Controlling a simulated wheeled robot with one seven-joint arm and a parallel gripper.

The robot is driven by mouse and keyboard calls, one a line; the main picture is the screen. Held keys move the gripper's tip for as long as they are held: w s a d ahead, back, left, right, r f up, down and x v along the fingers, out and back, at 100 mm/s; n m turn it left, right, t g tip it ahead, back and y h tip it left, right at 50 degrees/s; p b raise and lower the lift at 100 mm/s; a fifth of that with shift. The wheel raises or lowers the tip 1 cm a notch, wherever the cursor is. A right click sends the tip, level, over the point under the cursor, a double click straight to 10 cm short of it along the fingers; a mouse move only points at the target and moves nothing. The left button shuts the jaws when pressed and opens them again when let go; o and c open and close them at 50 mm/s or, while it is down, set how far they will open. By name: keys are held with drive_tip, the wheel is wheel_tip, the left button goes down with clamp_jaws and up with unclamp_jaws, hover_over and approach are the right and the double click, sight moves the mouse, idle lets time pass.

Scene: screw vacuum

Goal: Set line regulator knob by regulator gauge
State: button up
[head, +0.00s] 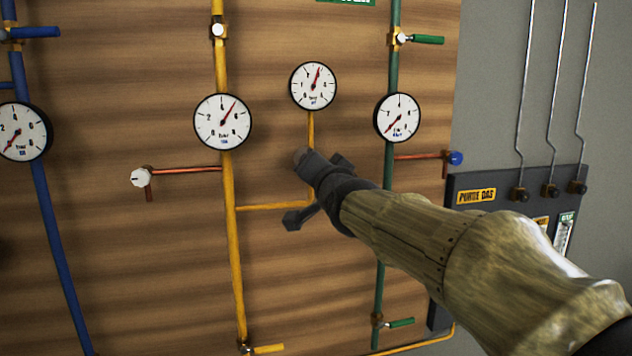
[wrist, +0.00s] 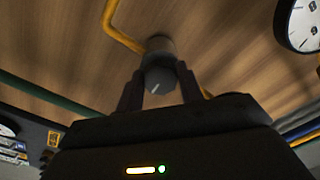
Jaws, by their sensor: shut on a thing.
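The regulator knob (wrist: 160,80) is a grey round knob with a white pointer line, on a yellow pipe at the wooden board. My gripper (wrist: 158,88) is shut on it, with one dark finger on either side. In the head view my gripper (head: 312,172) reaches the board from the right and hides most of the knob. The small round gauge (head: 313,86) stands straight above on the same yellow pipe. Its red needle points up, slightly right of the top. Its small lettering is too blurred to read. Part of a gauge (wrist: 304,22) shows in the wrist view.
A larger gauge (head: 222,121) sits on the yellow pipe to the left, and another (head: 397,117) on the green pipe to the right. A white valve knob (head: 142,178) and a blue one (head: 456,158) stick out on copper pipes. A dark purge gas panel (head: 470,228) is at right.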

idle(0.3)
drive_tip(key=o, duration=1)
drive_tip(key=shift+d+f+b, duration=0.1)
drive_tip(key=shift+b, duration=0.2)
